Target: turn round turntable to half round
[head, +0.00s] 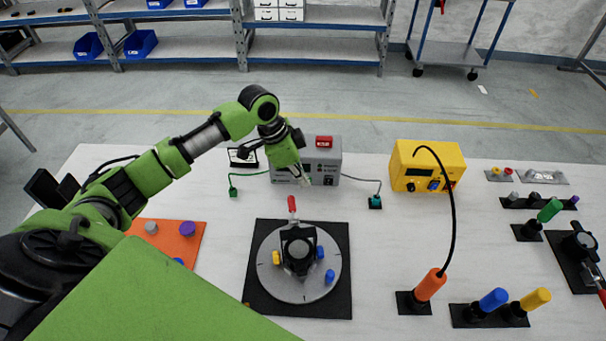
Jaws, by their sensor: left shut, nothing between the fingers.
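The round turntable (270,283) is a grey disc on a black square base (335,305) at the front middle of the table. A black fixture (297,250) stands at its centre, with a red-tipped handle (292,204) pointing to the back. A yellow peg (276,257) sits left of the fixture, and blue pegs (329,277) sit to its right. A small mark shows at the disc's front edge. My left gripper (304,181) is shut and empty, above and behind the red handle, in front of the grey box. My right gripper is not in view.
A grey box with a red display (323,155) and a yellow box (428,166) stand at the back. An orange tool (430,285) with a black cable is to the right, beside blue (493,299) and yellow (535,299) handles. An orange board (165,236) lies left.

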